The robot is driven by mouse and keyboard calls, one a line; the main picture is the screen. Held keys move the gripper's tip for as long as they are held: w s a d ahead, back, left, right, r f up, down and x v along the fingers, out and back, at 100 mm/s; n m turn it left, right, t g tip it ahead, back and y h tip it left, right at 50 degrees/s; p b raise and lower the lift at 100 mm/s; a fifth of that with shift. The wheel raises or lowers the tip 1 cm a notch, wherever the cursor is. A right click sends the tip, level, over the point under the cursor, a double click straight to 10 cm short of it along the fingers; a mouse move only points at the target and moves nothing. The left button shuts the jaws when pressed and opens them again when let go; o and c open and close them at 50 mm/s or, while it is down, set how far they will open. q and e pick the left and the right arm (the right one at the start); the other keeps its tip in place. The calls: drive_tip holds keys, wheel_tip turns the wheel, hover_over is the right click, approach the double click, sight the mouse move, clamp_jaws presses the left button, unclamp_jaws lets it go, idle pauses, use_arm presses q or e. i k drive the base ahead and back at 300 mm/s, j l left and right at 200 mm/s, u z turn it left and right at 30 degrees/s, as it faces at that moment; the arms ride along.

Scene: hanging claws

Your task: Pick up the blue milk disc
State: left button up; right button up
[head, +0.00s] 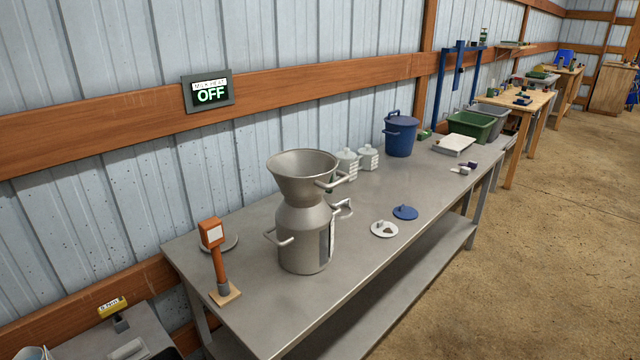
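The blue milk disc (405,212) lies flat on the metal table (350,270) near its front edge. It is round, with a small raised knob on top. A white disc (384,229) with a dark mark lies close beside it, to the left and nearer. A steel milk can (305,235) with a wide funnel top (303,172) stands further left on the table. Neither of my grippers shows in the head view.
An orange post device (213,250) stands at the table's left end. Behind the discs are white jars (347,164), a blue lidded bucket (401,136), a white tray (455,145) and a green bin (471,125). A wall sign (208,92) reads OFF.

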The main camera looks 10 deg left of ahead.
sight(402, 212)
drive_tip(key=i+l+u, duration=0.15)
drive_tip(key=u, duration=0.3)
drive_tip(key=i+l+u, duration=0.2)
drive_tip(key=u, duration=0.25)
